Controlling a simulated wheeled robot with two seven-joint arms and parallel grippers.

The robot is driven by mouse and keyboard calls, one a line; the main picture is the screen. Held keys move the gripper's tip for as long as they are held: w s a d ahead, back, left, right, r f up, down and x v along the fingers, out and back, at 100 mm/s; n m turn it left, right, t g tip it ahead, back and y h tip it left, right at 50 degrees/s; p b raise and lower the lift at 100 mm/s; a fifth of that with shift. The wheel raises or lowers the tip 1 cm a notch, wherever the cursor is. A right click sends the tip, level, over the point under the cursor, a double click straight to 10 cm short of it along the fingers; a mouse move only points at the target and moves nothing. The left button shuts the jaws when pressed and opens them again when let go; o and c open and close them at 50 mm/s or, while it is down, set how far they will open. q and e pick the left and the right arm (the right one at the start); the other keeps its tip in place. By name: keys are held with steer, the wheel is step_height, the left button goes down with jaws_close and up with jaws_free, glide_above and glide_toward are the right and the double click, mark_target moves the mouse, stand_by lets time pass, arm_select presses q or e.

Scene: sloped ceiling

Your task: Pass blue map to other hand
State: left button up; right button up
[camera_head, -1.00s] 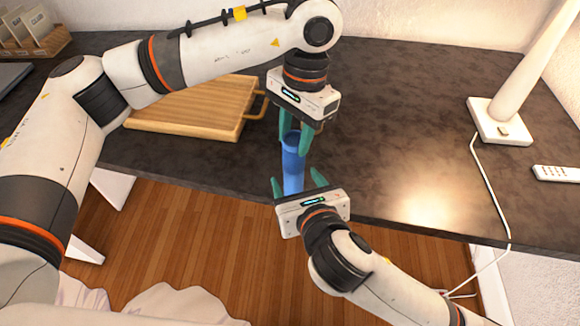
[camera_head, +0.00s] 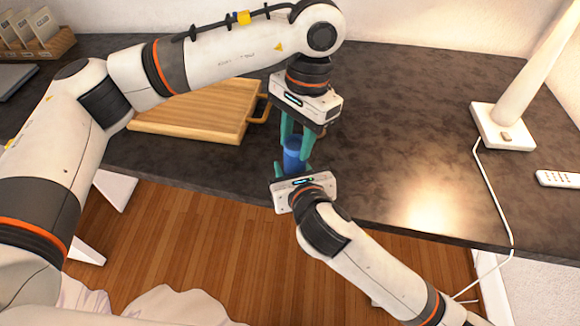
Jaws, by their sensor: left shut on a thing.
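The blue map (camera_head: 294,158) is a rolled blue cylinder, held upright near the front edge of the dark table. My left gripper (camera_head: 296,138) comes down from above and is shut on its upper part. My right gripper (camera_head: 294,172) reaches up from below, with its green fingers spread on either side of the map's lower part. The lower end of the map is hidden behind the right gripper's body. I cannot tell whether the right fingers touch the map.
A wooden board with a handle (camera_head: 195,112) lies on the dark table (camera_head: 400,120), left of the grippers. A white lamp base (camera_head: 502,127) with a cord and a white remote (camera_head: 558,179) are at the right. The table's middle right is clear.

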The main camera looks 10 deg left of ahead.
arm_select(q)
steer(key=shift+d, duration=0.15)
arm_select(e)
steer(key=shift+s+a, duration=0.15)
steer(key=shift+a, duration=0.05)
steer(key=shift+c, duration=1.4)
arm_select(q)
steer(key=o, duration=1.3)
arm_select(e)
steer(key=shift+c, duration=0.4)
